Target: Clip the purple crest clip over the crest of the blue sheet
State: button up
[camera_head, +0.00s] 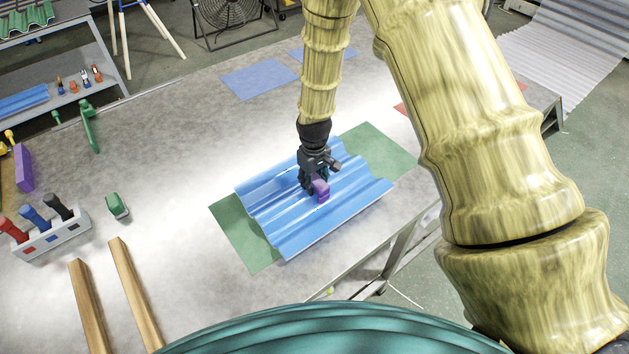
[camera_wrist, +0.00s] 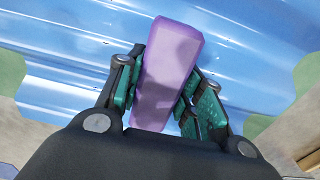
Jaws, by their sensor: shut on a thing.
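The blue sheet (camera_head: 275,225) is corrugated and lies on a green mat in the middle of the table. It fills the background of the wrist view (camera_wrist: 60,60). The purple crest clip (camera_head: 321,188) is over the middle of the sheet. My gripper (camera_head: 313,186) points down with its fingers shut on the clip. In the wrist view the clip (camera_wrist: 172,60) sits between the green finger pads (camera_wrist: 160,95) and reaches past them. The clip's underside is hidden, so I cannot tell whether it touches a crest.
The green mat (camera_head: 236,232) shows at both ends of the sheet. At left are a grey holder (camera_head: 60,235) with colored-handled tools, a green block (camera_head: 117,206) and two wooden strips (camera_head: 135,290). Flat blue sheets (camera_head: 258,79) lie at the back. The table's front edge is close to the sheet.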

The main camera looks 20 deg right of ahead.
jog(key=shift+s+f, duration=0.6)
jog(key=shift+f, duration=0.25)
jog(key=o, duration=0.9)
jog(key=shift+c, duration=0.2)
jog(key=o, duration=0.3)
jog(key=shift+w+f, duration=0.15)
jog(key=shift+o, duration=0.3)
jog(key=shift+w+f, duration=0.15)
jog(key=shift+w, duration=0.2)
jog(key=shift+s+r, duration=0.1)
jog(key=shift+r, duration=0.2)
jog(key=shift+d, duration=0.1)
jog(key=shift+r, duration=0.15)
